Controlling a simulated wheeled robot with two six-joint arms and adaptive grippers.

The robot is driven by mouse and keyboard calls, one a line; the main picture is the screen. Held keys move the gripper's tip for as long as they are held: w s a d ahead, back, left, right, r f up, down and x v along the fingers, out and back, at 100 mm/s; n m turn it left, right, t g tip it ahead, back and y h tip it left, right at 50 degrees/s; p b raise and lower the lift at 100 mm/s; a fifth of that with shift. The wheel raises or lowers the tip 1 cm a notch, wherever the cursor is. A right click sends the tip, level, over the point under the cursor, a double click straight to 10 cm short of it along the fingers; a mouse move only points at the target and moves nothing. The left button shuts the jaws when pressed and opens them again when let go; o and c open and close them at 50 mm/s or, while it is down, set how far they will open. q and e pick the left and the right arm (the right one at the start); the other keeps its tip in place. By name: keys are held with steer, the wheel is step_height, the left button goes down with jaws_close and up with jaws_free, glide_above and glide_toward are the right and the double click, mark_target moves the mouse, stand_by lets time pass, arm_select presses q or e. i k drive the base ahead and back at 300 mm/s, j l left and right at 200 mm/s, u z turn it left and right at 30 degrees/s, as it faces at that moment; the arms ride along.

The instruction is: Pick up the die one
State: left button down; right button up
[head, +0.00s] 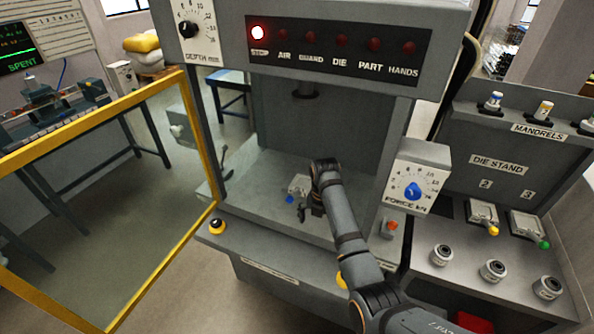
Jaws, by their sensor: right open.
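A small grey die block (299,184) with a blue knob (289,199) sits on the press bed; no number on it can be read, so I cannot tell for sure that it is die one. My right gripper (303,214) is over the press bed, just in front of and slightly right of this block, pointing down. It looks open and empty. I cannot tell whether it touches the block, and my wrist hides part of the block's right side. My left gripper is out of view.
The press has a lit red lamp (258,32) and a yellow-framed guard (185,78) swung out left. The die stand (499,165) on the right holds dies with a yellow knob (494,231) and a green knob (544,245), with round metal parts in front.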

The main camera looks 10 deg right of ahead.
mark_target(301, 186)
steer(key=i, duration=0.85)
